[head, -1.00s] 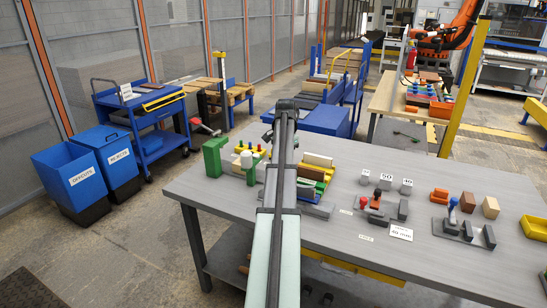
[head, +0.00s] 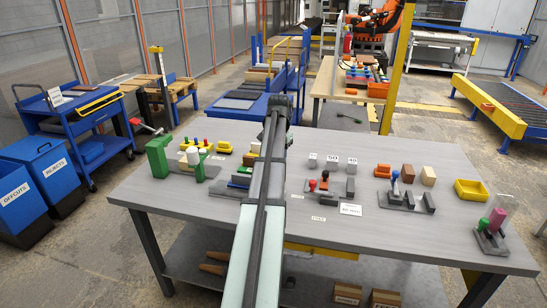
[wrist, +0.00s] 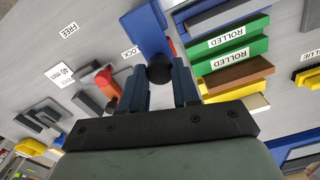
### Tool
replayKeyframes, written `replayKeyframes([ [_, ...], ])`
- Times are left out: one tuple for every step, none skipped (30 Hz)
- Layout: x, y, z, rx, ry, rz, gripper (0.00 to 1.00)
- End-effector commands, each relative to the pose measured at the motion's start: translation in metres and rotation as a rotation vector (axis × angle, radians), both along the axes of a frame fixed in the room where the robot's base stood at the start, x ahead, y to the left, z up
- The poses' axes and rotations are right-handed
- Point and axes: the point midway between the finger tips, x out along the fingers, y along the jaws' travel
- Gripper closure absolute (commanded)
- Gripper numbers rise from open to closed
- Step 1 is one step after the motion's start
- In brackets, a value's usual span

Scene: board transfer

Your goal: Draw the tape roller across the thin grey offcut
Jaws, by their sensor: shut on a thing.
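My gripper (wrist: 160,88) is shut on a tool with a dark round end, which I take for the tape roller (wrist: 159,70). A blue block-like shape (wrist: 148,32) shows just beyond it; I cannot tell whether it is part of the tool. In the head view my own arm hides the gripper and the held tool. A thin grey strip (wrist: 230,12), which may be the grey offcut, lies at the upper right of the wrist view, beyond the green pieces labelled ROLLED (wrist: 228,58). I cannot tell whether the tool touches anything.
Coloured boards (head: 243,172) lie just left of my arm. The table's front right (head: 400,235) is clear.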

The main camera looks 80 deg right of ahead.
Motion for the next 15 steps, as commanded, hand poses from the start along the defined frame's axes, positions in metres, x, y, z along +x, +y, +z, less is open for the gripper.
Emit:
replayKeyframes([
  [-0.0049,0.0005,0.0002,0.002,0.01,-0.005,1.0],
  [-0.0052,0.0004,0.0002,0.002,0.01,-0.005,1.0],
  [-0.0055,0.0005,0.0002,0.002,0.011,-0.006,1.0],
  [-0.0057,0.0005,0.0002,0.002,0.012,-0.006,1.0],
  [-0.0059,0.0004,0.0002,0.001,0.012,-0.007,1.0],
  [-0.0061,0.0005,0.0002,0.002,0.012,-0.007,1.0],
  [-0.0062,0.0004,0.0002,0.002,0.012,-0.007,1.0],
  [-0.0063,0.0004,0.0002,0.002,0.013,-0.007,0.67],
  [-0.0062,0.0004,0.0002,0.002,0.013,-0.007,0.63],
  [-0.0061,0.0004,0.0002,0.001,0.012,-0.007,0.6],
  [-0.0059,0.0003,0.0002,0.001,0.012,-0.007,0.57],
  [-0.0055,0.0002,0.0002,0.001,0.011,-0.007,0.53],
  [-0.0053,0.0002,0.0002,0.001,0.011,-0.007,0.5],
  [-0.005,0.0002,0.0002,0.001,0.01,-0.006,0.47],
  [-0.0047,0.0001,0.0001,0.001,0.01,-0.006,0.44],
])
